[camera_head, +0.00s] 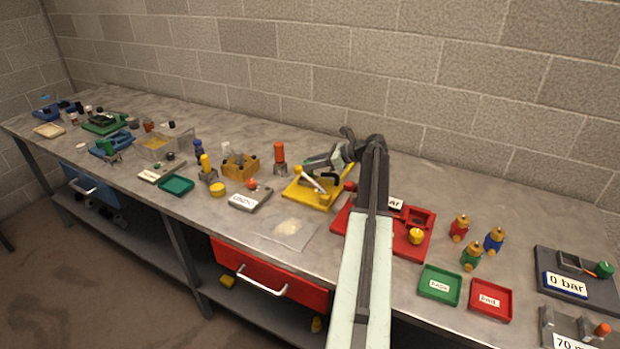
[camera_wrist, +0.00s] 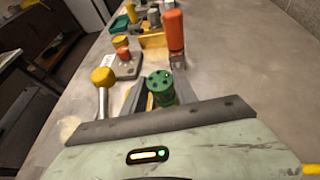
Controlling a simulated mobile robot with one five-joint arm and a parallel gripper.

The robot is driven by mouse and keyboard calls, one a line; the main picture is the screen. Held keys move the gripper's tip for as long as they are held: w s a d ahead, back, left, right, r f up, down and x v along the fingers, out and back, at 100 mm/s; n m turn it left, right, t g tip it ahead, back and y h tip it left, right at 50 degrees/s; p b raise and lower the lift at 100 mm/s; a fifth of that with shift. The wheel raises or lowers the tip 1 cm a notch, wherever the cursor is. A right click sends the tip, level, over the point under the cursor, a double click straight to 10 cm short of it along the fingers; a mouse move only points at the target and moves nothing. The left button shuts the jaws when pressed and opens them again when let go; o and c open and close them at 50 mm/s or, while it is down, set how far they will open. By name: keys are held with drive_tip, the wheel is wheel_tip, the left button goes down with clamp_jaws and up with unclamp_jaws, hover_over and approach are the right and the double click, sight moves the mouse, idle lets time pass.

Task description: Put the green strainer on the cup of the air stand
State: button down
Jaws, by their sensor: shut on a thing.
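My gripper (camera_head: 312,163) reaches left over the yellow base plate (camera_head: 308,198) in the head view. In the wrist view my gripper (camera_wrist: 160,95) is shut on the green strainer (camera_wrist: 161,82), a small green cylinder with dark holes in its top. The strainer sits between the two grey fingers. A lever with a yellow ball (camera_wrist: 103,77) stands just left of the fingers; in the head view its yellow knob (camera_head: 297,169) is at the plate's left edge. I cannot tell which fixture is the air stand, and I cannot make out its cup.
An orange upright handle (camera_head: 280,152) stands close behind my gripper, with a wooden block (camera_head: 240,166) further left. A grey plate with a red knob (camera_head: 250,198) lies to the left. A red fixture (camera_head: 417,218) is on the right. The bench front near the clear sheet (camera_head: 285,232) is fairly open.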

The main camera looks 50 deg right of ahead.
sight(312, 174)
drive_tip(key=shift+f+b, duration=1.65)
drive_tip(key=shift+f, duration=0.25)
drive_tip(key=c, duration=1)
unclamp_jaws()
drive_tip(key=shift+r, duration=0.1)
drive_tip(key=shift+o, duration=0.2)
drive_tip(key=shift+r, duration=0.1)
drive_tip(key=shift+s+d+r+p, duration=0.1)
drive_tip(key=shift+s+r+p, duration=0.15)
drive_tip(key=shift+p, duration=0.25)
drive_tip(key=p+v, duration=0.4)
drive_tip(key=v, duration=0.7)
drive_tip(key=shift+s+p, duration=0.2)
drive_tip(key=shift+p, duration=0.2)
drive_tip(key=shift+d, duration=0.1)
